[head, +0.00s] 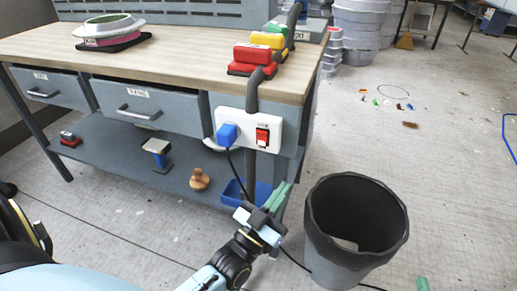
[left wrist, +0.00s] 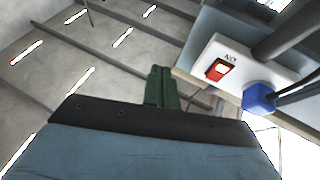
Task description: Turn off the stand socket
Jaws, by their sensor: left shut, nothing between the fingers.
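The stand socket (head: 247,130) is a white plate on the front right end of the workbench. A red rocker switch (head: 262,137) sits on its right side, and a blue plug (head: 227,134) with a dark cable is in its left side. In the left wrist view the red switch (left wrist: 217,69) and the blue plug (left wrist: 259,97) show at upper right. My left gripper (head: 277,197), with green fingers, is below and slightly right of the socket, apart from it. Its fingers (left wrist: 162,88) are together and empty. My right gripper is not in view.
The workbench (head: 150,45) has drawers and a lower shelf. A dark grey bin (head: 355,225) stands right of my left gripper. Red, yellow and green blocks (head: 250,57) sit on the bench near a grey pipe (head: 253,90). A blue tray (head: 234,193) is behind my gripper.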

